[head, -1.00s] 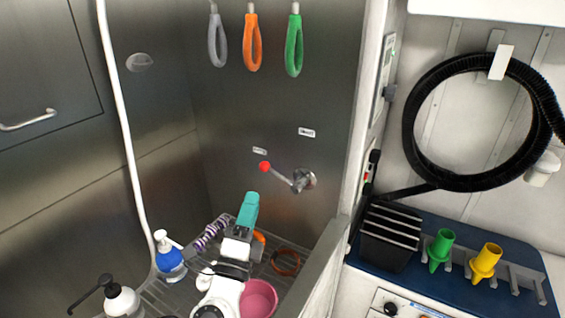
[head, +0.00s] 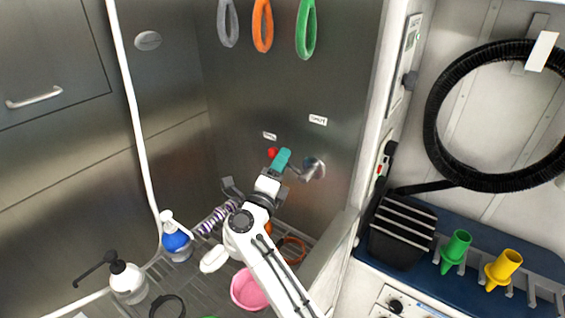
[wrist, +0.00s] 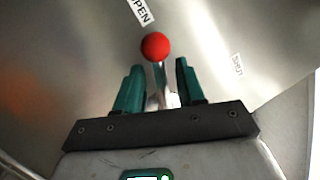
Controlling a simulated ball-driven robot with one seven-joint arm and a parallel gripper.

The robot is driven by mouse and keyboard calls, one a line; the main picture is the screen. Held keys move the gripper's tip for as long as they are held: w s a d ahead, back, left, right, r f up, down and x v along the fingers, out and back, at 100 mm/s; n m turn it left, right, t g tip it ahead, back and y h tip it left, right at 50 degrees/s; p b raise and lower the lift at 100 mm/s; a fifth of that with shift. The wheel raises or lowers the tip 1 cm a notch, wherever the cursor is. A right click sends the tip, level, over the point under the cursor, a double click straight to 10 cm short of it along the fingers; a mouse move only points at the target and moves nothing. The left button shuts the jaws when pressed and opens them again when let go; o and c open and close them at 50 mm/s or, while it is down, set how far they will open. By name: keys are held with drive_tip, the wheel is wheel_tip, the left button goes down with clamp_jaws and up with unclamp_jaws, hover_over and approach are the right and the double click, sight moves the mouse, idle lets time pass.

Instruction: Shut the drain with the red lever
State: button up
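The drain lever has a red ball knob (head: 272,152) on a metal arm that runs to a round pivot (head: 314,168) on the steel back wall. The knob points left, toward the OPEN label (wrist: 140,10) and away from the SHUT label (wrist: 237,65). My gripper (head: 281,158) is at the lever, its teal fingers hiding much of the lever arm in the head view. In the wrist view my gripper (wrist: 160,82) is open, with the lever arm (wrist: 160,88) between its fingers and the red knob (wrist: 155,46) just beyond the tips.
Colored loops, one of them green (head: 306,28), hang above the lever. A partition (head: 372,150) stands to the right.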

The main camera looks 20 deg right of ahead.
drive_tip(key=shift+w+d+r, duration=0.15)
drive_tip(key=shift+w+d, duration=0.25)
drive_tip(key=shift+w, duration=0.05)
drive_tip(key=shift+c, duration=0.5)
clamp_jaws()
